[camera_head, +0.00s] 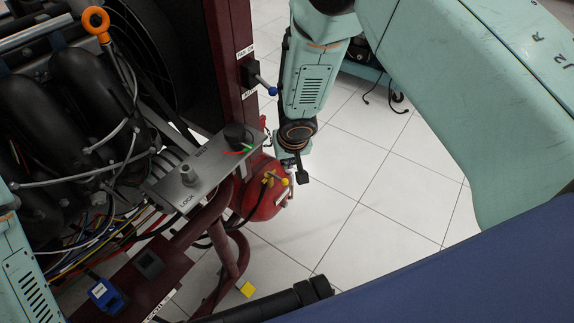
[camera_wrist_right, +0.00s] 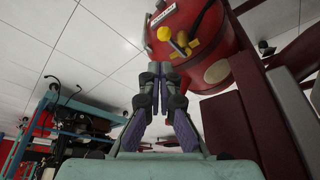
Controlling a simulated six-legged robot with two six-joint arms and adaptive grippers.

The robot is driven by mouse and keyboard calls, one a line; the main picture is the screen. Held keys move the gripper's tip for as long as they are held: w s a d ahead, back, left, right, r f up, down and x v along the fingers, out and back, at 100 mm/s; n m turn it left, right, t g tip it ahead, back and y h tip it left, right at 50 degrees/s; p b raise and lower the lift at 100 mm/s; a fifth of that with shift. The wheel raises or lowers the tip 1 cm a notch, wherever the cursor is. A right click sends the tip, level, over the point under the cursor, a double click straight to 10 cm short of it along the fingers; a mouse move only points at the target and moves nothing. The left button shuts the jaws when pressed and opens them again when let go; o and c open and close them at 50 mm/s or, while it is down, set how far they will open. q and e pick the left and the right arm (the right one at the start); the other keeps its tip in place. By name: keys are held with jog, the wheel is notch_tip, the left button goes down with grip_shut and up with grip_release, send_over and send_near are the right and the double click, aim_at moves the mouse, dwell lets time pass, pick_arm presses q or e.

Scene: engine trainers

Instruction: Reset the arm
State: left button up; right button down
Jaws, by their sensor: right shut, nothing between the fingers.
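My right arm comes in from the upper right in the head view and hangs down beside the engine trainer's maroon frame (camera_head: 229,70). My right gripper (camera_head: 302,178) is small at its lower end, in front of the white floor and close to the red tank (camera_head: 262,190). In the right wrist view the right gripper (camera_wrist_right: 160,88) has its fingers together with nothing between them. The red tank (camera_wrist_right: 217,50) stands just beyond the fingertips there; I cannot tell the exact gap. My left arm shows only as a teal link at the lower left of the head view; its gripper is out of view.
A metal panel (camera_head: 205,172) marked LOCK, with knobs, sits on the trainer. A lever with a blue tip (camera_head: 271,90) sticks out near my right arm. A second trainer (camera_wrist_right: 75,125) stands at left in the wrist view. The tiled floor (camera_head: 375,200) is clear.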

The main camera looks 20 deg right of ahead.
jog(key=shift+r, duration=0.15)
dwell(0.3)
jog(key=s+f+g+y+p, duration=0.25)
jog(key=s+p, duration=0.35)
jog(key=s, duration=2.2)
pick_arm(q)
notch_tip(320, 180, up, 8)
jog(key=p, duration=0.2)
pick_arm(e)
jog(key=s+d+r+n+g+h, duration=0.1)
jog(key=s+d+r+h, duration=0.1)
jog(key=s, duration=0.7)
jog(key=shift+d+r, duration=0.7)
jog(key=shift+d, duration=0.25)
pick_arm(q)
jog(key=shift+c, duration=0.4)
pick_arm(e)
jog(key=shift+g, duration=0.25)
